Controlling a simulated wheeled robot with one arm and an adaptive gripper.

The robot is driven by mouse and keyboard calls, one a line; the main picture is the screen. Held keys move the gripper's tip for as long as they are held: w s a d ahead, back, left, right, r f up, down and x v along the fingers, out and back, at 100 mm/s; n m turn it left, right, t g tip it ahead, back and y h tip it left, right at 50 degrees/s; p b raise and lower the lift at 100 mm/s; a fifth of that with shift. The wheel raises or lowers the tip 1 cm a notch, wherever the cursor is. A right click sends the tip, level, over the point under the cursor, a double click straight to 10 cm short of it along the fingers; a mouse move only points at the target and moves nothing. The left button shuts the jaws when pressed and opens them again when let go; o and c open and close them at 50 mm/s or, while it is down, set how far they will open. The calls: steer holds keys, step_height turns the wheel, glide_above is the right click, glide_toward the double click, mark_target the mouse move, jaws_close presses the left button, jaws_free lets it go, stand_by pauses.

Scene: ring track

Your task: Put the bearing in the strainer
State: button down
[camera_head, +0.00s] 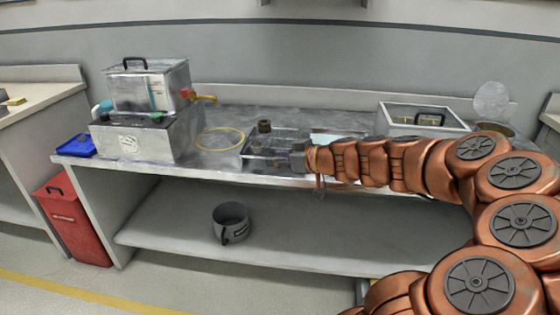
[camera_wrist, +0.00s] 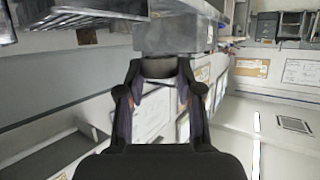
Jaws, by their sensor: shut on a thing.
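My gripper (camera_wrist: 158,72) is shut on a short dark grey cylinder (camera_wrist: 158,66), which I take for the bearing, held crosswise between the fingertips in the wrist view. In the head view my gripper (camera_head: 262,152) reaches left over the front part of the steel bench, and its hold is hard to make out. No strainer is clearly recognisable. A round grey mesh-like disc (camera_head: 490,102) stands at the bench's right end, beside a partly hidden round bowl (camera_head: 508,131). I cannot tell whether either is the strainer.
A small brown ring-shaped piece (camera_head: 264,126) shows just beyond my gripper. A yellow hoop (camera_head: 220,139) and a steel box unit (camera_head: 148,138) are left; an open-topped box (camera_head: 425,118) is right. A dark pot (camera_head: 231,222) sits on the lower shelf. A red bin (camera_head: 76,222) stands left.

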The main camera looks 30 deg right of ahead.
steer(key=shift+s+d+f, duration=0.15)
steer(key=shift+s+f, duration=0.05)
steer(key=shift+s, duration=0.15)
steer(key=w+d, duration=0.3)
steer(key=w, duration=0.1)
steer(key=w+d+f, duration=0.1)
steer(key=w+d, duration=0.2)
steer(key=w, duration=0.2)
steer(key=w+d+p, duration=0.1)
steer(key=w+d, duration=0.2)
steer(key=w, duration=0.1)
steer(key=shift+w+f, duration=0.25)
steer(key=shift+s+f+b, duration=0.1)
steer(key=shift+f+b, duration=0.55)
steer(key=shift+f, duration=0.9)
steer(key=shift+a+f+b, duration=0.1)
steer(key=shift+f+b, duration=0.1)
steer(key=shift+b, duration=0.15)
steer(key=c, duration=0.8)
jaws_free()
steer(key=shift+o, duration=0.2)
steer(key=shift+r+p, duration=0.2)
steer(key=shift+p, duration=0.85)
